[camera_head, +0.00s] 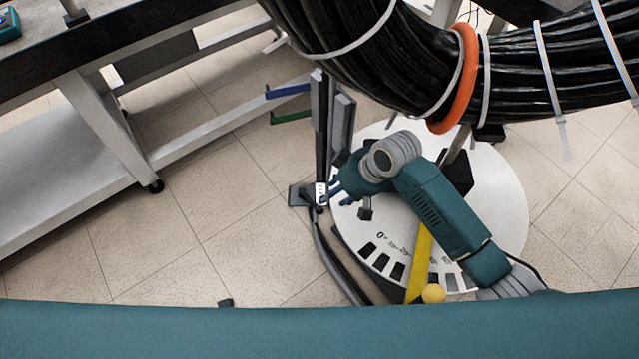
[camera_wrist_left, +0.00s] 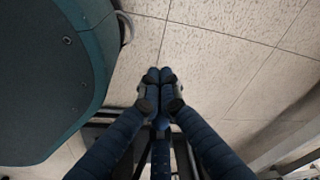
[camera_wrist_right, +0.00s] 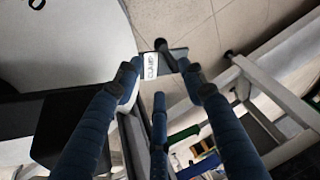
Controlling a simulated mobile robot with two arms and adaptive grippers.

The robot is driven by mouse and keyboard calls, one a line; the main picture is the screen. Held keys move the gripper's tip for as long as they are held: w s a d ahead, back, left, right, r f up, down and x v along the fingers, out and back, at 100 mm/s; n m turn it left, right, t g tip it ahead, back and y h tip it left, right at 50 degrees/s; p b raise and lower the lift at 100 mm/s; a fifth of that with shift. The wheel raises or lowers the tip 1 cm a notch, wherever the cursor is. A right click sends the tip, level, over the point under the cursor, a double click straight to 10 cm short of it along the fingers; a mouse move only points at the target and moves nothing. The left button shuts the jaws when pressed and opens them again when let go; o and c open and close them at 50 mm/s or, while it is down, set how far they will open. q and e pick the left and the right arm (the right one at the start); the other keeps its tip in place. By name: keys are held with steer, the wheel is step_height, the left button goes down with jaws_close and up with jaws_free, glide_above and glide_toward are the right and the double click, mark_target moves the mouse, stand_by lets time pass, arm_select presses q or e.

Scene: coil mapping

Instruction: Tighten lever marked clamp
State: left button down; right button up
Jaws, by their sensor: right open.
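The white label (camera_wrist_right: 150,65), partly readable as CLAMP, sits beside a dark lever (camera_wrist_right: 176,53) in the right wrist view. In the head view the label (camera_head: 321,192) and the dark lever piece (camera_head: 306,196) are at the post left of the round white plate. My right gripper (camera_head: 334,187) is just right of the label, its fingers pointing at it. In the right wrist view my right gripper (camera_wrist_right: 160,72) is open, with fingers spread either side of the label and lever; contact cannot be told. My left gripper (camera_wrist_left: 160,76) has its fingertips together, empty, above the floor.
A thick black cable coil (camera_head: 380,60) with an orange band (camera_head: 462,80) hangs above. A round white plate (camera_head: 505,200) with dark marks and a yellow bar (camera_head: 420,262) lies under my right arm. A table (camera_head: 130,45) stands left. Tiled floor (camera_head: 230,230) is open between.

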mark_target(311, 202)
steer(key=b+x, duration=0.1)
steer(key=x, duration=0.2)
steer(key=b+x, duration=0.1)
steer(key=x, duration=0.2)
steer(key=b+x, duration=0.1)
steer(key=x, duration=0.2)
steer(key=shift+s+a+f, duration=0.15)
steer(key=shift+s+f, duration=0.1)
steer(key=shift+s, duration=0.05)
steer(key=shift+w+a+f, duration=0.1)
steer(key=shift+f, duration=0.15)
arm_select(q)
steer(key=w+r, duration=0.4)
steer(key=r, duration=0.6)
steer(key=shift+w+d+r+t, duration=0.3)
steer(key=shift+w+t, duration=0.05)
steer(key=shift+t, duration=0.05)
arm_select(e)
jaws_close()
